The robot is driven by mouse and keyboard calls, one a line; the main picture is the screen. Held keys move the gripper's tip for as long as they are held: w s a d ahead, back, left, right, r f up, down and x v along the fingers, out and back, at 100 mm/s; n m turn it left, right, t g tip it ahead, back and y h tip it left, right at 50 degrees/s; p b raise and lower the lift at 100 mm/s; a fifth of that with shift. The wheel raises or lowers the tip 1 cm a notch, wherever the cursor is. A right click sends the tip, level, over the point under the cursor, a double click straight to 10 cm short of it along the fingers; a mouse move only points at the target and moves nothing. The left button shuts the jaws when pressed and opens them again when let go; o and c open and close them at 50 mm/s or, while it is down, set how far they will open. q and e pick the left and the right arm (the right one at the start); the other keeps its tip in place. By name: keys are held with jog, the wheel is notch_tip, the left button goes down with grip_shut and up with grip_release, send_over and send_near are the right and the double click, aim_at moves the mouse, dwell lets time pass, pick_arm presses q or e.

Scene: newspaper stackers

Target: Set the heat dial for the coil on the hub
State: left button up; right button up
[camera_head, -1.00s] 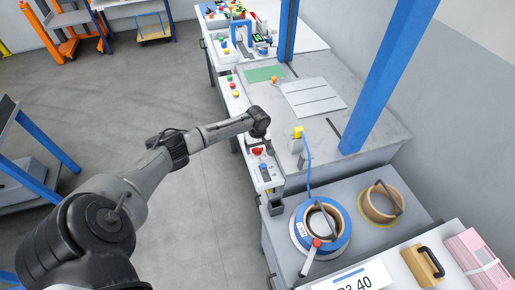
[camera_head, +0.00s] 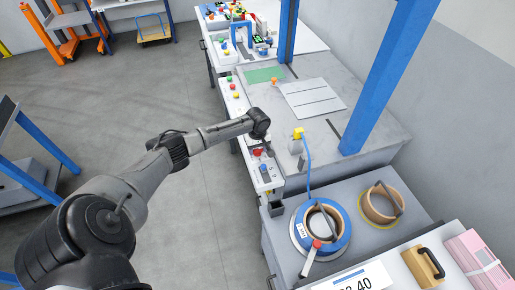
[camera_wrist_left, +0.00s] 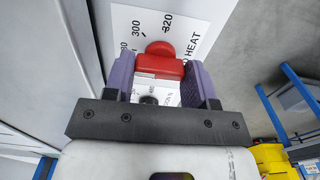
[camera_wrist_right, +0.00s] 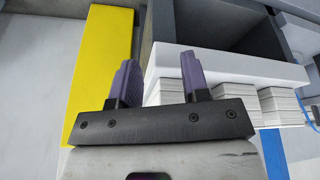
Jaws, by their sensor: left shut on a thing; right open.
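In the left wrist view the red heat dial (camera_wrist_left: 158,67) stands on a white panel with printed numbers (camera_wrist_left: 172,32) and the word HEAT. Its rounded end points up toward the 300 and 320 marks, nearer 320. My left gripper (camera_wrist_left: 157,72) is shut on the dial, purple fingers at its sides. In the head view my left arm reaches over the narrow white control rail, its wrist just above the red dial (camera_head: 257,152). A coil (camera_head: 322,226) sits in a blue ring with a dark bar across it. My right gripper (camera_wrist_right: 156,75) is open and empty.
Another brown coil (camera_head: 381,203) lies on the grey table to the right. A white card (camera_head: 355,279) ending in 40 is in front. A tan handled block (camera_head: 424,264) and pink stack (camera_head: 478,257) are at right. White stacks (camera_wrist_right: 240,103) show near the right gripper.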

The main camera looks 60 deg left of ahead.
aim_at(257, 149)
pick_arm(q)
jog(key=n+p, duration=0.2)
jog(key=p, duration=0.1)
jog(key=n+p, duration=0.2)
jog(key=p, duration=0.1)
jog(key=n+p, duration=0.1)
jog(key=p, duration=0.2)
jog(key=shift+d+r+n, duration=0.1)
jog(key=shift+r+n, duration=0.15)
jog(key=shift+n, duration=0.15)
jog(key=shift+f+n+p, duration=0.1)
jog(key=shift+n+p, duration=1)
jog(key=shift+p, duration=0.05)
jog(key=shift+n, duration=0.3)
jog(key=shift+f, duration=0.1)
jog(key=o, duration=0.9)
jog(key=shift+o, duration=0.2)
notch_tip(257, 149, up, 14)
jog(key=p, duration=0.5)
jog(key=shift+p, duration=0.3)
